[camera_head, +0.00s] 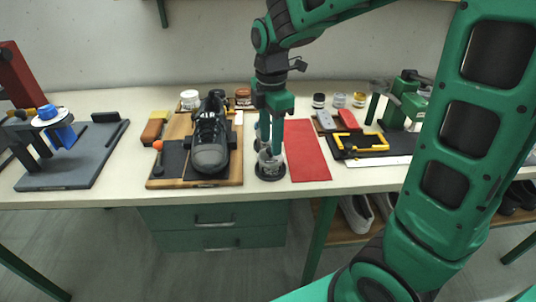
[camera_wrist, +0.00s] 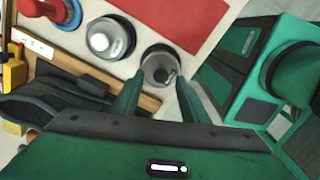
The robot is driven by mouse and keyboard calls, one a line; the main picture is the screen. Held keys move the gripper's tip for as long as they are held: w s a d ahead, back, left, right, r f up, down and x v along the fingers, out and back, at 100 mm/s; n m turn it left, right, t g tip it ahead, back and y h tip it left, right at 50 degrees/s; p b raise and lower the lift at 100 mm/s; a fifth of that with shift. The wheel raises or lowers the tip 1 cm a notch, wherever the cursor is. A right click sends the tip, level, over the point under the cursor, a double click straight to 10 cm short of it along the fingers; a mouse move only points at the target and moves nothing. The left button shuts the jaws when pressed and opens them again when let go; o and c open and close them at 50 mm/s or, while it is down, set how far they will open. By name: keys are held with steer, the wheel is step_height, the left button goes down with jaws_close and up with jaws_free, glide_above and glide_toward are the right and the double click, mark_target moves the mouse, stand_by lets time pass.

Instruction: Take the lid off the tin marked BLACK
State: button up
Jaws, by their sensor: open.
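My gripper (camera_head: 270,148) points down over the bench, just left of the red mat (camera_head: 308,150). It is open, with its two fingers (camera_wrist: 158,92) apart in the wrist view. A round grey metal cup or tin (camera_wrist: 162,70) with a dark inside lies just beyond the fingertips, between them in the picture. A silver round-topped item (camera_wrist: 110,38) on a dark base is to its upper left. Several small tins stand at the back, including a dark-topped one (camera_head: 319,101). I cannot read BLACK on any tin, so I cannot tell which is marked.
A black shoe (camera_head: 210,145) stands on a wooden board left of my gripper. A blue item on a grey plate (camera_head: 75,165) is at far left. The mat is clear.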

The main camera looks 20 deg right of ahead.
steer(key=shift+f, duration=1)
jaws_close()
